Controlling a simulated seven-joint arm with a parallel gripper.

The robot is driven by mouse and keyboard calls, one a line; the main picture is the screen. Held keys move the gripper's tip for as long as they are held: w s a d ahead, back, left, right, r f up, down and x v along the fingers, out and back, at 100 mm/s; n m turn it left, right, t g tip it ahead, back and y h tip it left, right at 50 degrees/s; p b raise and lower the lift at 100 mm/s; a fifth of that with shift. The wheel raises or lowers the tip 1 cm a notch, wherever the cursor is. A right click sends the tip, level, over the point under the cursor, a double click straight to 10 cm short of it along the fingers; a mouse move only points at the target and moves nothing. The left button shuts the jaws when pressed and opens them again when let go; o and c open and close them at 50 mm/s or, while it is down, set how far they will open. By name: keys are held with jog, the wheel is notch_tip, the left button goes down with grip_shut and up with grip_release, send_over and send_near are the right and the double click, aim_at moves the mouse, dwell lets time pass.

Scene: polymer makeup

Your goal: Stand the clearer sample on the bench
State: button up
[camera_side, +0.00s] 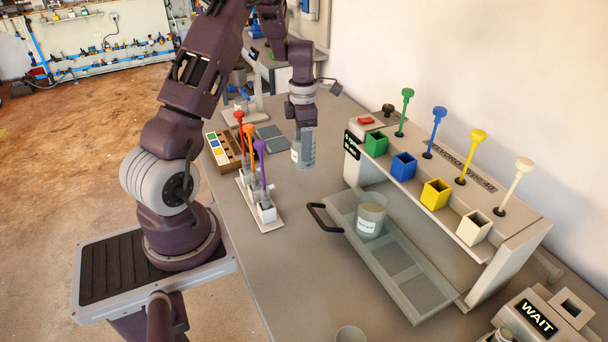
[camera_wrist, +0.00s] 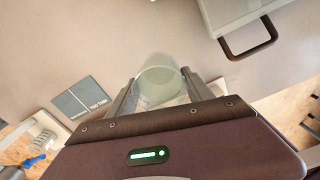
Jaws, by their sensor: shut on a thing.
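My gripper (camera_side: 303,124) points down over the bench (camera_side: 290,215) and is shut on a clear beaker (camera_side: 303,156). In the wrist view the beaker (camera_wrist: 158,84) sits between the two fingers (camera_wrist: 160,96), its round rim facing the camera and its contents pale and see-through. It looks upright; whether its base touches the bench I cannot tell. A second beaker (camera_side: 370,214), with cloudier cream contents and a white label, stands in the pulled-out tray (camera_side: 416,290) of the dispenser rack.
The rack (camera_side: 500,205) carries green, blue, yellow and cream cups with plungers. A stand (camera_side: 268,222) with red, orange and purple plungers is left of the tray. The tray handle (camera_side: 318,214) juts over the bench. A grey pad (camera_wrist: 86,98) lies nearby. A "WAIT" device (camera_side: 540,318) is front right.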

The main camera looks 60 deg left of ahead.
aim_at(304, 164)
notch_tip(304, 164, down, 7)
jog(key=shift+r, duration=0.15)
jog(key=o, duration=1.6)
